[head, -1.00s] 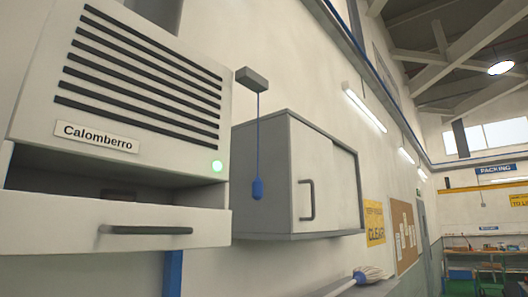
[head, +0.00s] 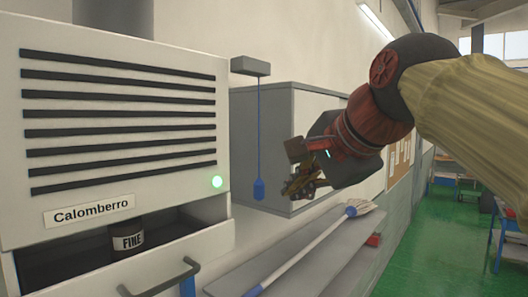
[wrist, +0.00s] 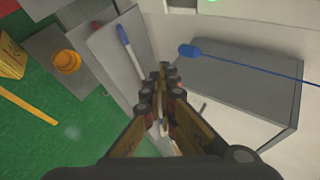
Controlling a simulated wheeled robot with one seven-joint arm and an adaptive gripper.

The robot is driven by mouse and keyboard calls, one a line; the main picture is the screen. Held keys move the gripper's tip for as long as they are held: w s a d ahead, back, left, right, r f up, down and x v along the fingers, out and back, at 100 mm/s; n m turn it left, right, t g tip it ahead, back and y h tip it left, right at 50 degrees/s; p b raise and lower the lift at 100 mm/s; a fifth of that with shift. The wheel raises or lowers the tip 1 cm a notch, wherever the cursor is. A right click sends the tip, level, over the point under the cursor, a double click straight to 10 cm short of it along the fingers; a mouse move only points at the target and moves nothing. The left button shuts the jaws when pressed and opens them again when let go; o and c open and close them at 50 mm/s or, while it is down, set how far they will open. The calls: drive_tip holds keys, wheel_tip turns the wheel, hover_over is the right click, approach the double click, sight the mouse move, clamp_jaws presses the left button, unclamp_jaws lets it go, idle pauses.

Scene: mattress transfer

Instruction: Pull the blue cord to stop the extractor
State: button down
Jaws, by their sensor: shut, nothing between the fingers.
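The blue cord (head: 259,130) hangs straight down from a grey box (head: 250,66) on the wall and ends in a blue pull knob (head: 259,189). In the wrist view the knob (wrist: 188,50) lies just beyond and to the right of my fingertips, with the cord (wrist: 255,69) running right. The white Calomberro extractor (head: 120,40) is at left; its green light (head: 217,182) is lit. My gripper (head: 291,190) is just right of the knob in the head view, apart from it. It is shut and empty, as the wrist view (wrist: 164,72) also shows.
A grey wall cabinet (head: 280,105) stands behind the cord, partly hidden by my gripper. Below is a grey shelf (head: 325,255) with a white-handled mop (head: 310,245).

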sight(261, 184)
wheel_tip(261, 184, up, 7)
drive_tip(key=a+m+p, duration=0.1)
drive_tip(key=p, duration=0.1)
drive_tip(key=shift+w, duration=0.45)
drive_tip(key=p+x, duration=0.1)
drive_tip(key=x, duration=0.3)
drive_tip(key=p+x, duration=0.1)
drive_tip(key=x, duration=0.4)
drive_tip(key=p+x, duration=0.1)
drive_tip(key=x, duration=0.3)
drive_tip(key=shift+w+a+r, duration=0.1)
drive_tip(key=shift+w+a, duration=0.3)
drive_tip(key=shift+w, duration=0.1)
